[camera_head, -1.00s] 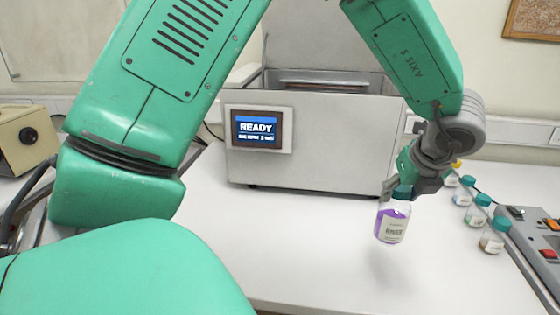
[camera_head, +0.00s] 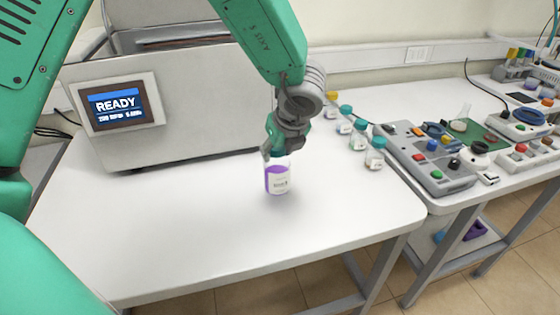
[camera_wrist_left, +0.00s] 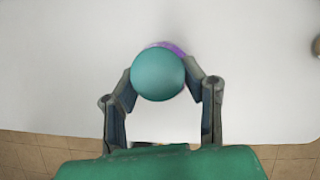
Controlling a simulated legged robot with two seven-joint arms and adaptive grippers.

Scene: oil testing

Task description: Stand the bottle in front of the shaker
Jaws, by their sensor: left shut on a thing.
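The bottle (camera_head: 278,182) is clear, with purple liquid and a white label, and looks upright. My left gripper (camera_head: 282,150) is shut on it from above, around its teal cap. In the left wrist view the round cap (camera_wrist_left: 158,75) sits between the two fingers, with a bit of purple behind it. The shaker (camera_head: 190,100) is the grey metal box with a raised lid and a READY display; the bottle is by its front right corner. A faint shadow lies under the bottle; I cannot tell if it touches the table. My right gripper is out of view.
The white table (camera_head: 220,235) is clear in front of the shaker. Several teal- and yellow-capped bottles (camera_head: 358,135) stand in a row to the right. A grey control panel (camera_head: 435,160) with buttons lies farther right. The table's front and right edges are in view.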

